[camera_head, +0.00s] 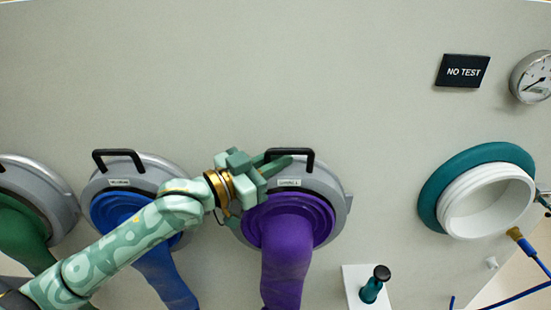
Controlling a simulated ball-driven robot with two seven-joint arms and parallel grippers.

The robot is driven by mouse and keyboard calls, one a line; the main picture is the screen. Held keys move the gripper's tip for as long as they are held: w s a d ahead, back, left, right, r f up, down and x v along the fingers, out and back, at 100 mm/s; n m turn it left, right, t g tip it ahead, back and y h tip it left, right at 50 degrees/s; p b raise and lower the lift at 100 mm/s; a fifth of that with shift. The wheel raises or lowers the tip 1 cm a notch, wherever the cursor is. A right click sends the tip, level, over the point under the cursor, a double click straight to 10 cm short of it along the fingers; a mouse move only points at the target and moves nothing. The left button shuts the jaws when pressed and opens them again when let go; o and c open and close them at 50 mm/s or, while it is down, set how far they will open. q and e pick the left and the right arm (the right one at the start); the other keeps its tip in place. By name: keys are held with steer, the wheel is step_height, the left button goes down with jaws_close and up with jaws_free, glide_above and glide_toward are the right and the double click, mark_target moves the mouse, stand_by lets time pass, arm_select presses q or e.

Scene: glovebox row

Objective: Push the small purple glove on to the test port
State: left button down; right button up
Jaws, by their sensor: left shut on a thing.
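The purple glove (288,245) hangs from a grey ring (333,192) with a black handle (291,151) on top and a small label too small to read surely. My left gripper (278,164) reaches in from the left and is shut on the handle, at its left side. The gripper's body hides the ring's upper left edge. The test port (487,200) is at the right, a white threaded collar on a teal flange (432,202), with its opening facing out and no glove on it.
A blue glove (165,280) and a green glove (22,235) hang on similar ringed ports at the left. A "NO TEST" sign (463,71) and a gauge (534,77) are above the test port. A teal bottle-like item (372,287) stands below. The wall between is clear.

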mark_target(276, 180)
arm_select(q)
steer(key=shift+w+r+p, duration=0.1)
steer(key=shift+r+p, duration=0.2)
steer(key=shift+p, duration=0.15)
stand_by(0.5)
steer(key=shift+s+r+p, duration=0.1)
steer(key=shift+s+p, duration=0.35)
steer(key=shift+p, duration=0.2)
steer(key=shift+s+r+p, duration=0.1)
steer(key=shift+s+p, duration=0.4)
steer(key=shift+s, duration=0.4)
steer(key=shift+s+p, duration=0.25)
steer(key=shift+p, duration=0.1)
steer(key=shift+s+r+p, duration=0.15)
steer(key=shift+s+p, duration=1.3)
steer(key=shift+s, duration=0.4)
